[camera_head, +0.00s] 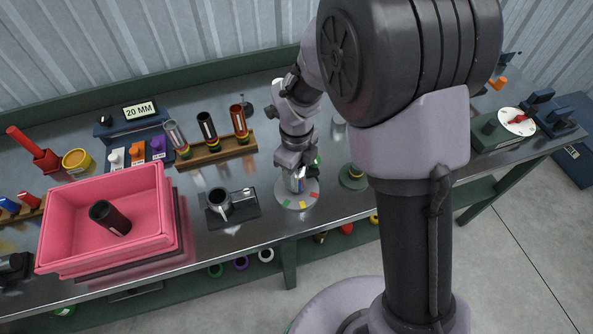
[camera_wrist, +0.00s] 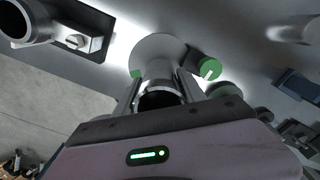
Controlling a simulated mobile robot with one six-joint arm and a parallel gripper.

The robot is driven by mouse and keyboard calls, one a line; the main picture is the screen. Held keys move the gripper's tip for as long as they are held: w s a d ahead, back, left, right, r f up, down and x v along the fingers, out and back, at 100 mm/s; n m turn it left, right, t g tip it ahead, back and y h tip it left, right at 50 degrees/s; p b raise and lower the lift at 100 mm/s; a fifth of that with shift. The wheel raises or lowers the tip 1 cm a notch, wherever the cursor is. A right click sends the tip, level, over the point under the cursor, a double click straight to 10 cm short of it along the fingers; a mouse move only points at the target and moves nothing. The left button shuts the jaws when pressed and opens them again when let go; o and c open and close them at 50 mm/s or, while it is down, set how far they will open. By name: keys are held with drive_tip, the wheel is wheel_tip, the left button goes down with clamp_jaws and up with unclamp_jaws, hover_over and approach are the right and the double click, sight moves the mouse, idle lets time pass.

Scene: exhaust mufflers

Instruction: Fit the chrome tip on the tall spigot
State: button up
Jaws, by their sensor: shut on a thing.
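My gripper (camera_head: 297,176) is shut on a shiny metallic cylinder above or on a round pale disc (camera_head: 287,203) with coloured marks. In the wrist view my gripper (camera_wrist: 160,88) has its fingers on both sides of this cylinder (camera_wrist: 160,70), whose near end is dark; the disc (camera_wrist: 150,43) lies beyond it. I cannot tell whether the cylinder touches the disc. A chrome tube (camera_head: 172,133), a black tube and a copper tube stand in a wooden rack (camera_head: 212,152). I cannot tell which post is the tall spigot.
A pink crate (camera_head: 62,207) holds a black tube (camera_head: 110,218). A dark fixture with a grey pipe (camera_head: 219,200) stands left of the disc. A small green-based post (camera_head: 354,180) stands to its right. My arm hides part of the bench.

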drive_tip(key=shift+f+b, duration=0.4)
drive_tip(key=shift+f, duration=0.15)
drive_tip(key=o, duration=1.3)
drive_tip(key=shift+o, duration=0.2)
drive_tip(key=shift+r, duration=0.15)
